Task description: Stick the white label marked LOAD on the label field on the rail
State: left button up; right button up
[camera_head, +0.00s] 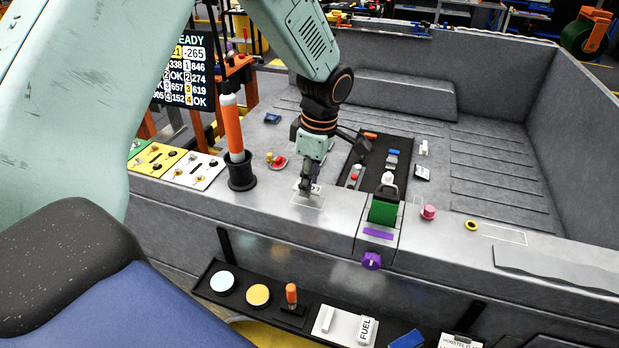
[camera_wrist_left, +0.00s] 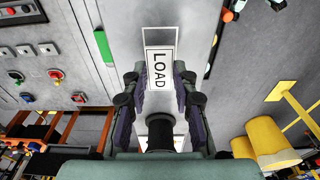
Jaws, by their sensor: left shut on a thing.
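The white label marked LOAD (camera_wrist_left: 160,70) is between the fingers of my left gripper (camera_wrist_left: 158,76) in the left wrist view. In the head view my left gripper (camera_head: 308,186) points down over the grey rail (camera_head: 255,198), shut on the label. The outlined label field (camera_head: 309,202) lies on the rail beneath it; in the left wrist view its far end (camera_wrist_left: 160,36) shows beyond the label's top edge. The label lines up closely with the field and seems to overlap it. I cannot tell whether it touches the rail. My right gripper is not in view.
An orange-handled tool stands in a black cup (camera_head: 242,174) left of the gripper. A dark tray (camera_head: 376,150) with small parts and a green block (camera_head: 383,211) are to the right. Switch panels (camera_head: 195,170) are at the left. A black shelf (camera_head: 310,318) hangs in front.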

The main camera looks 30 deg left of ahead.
pick_arm(q)
jog(key=shift+w+d+f, duration=0.1)
jog(key=shift+f, duration=0.45)
jog(key=shift+f+b, duration=0.45)
jog(key=shift+b, duration=0.05)
jog(key=shift+s+r+p, duration=0.1)
jog(key=shift+s+p, duration=0.1)
jog(key=shift+p, duration=0.1)
jog(key=shift+f, duration=0.45)
dwell(0.5)
jog(key=o, duration=0.8)
jog(key=shift+c, duration=0.2)
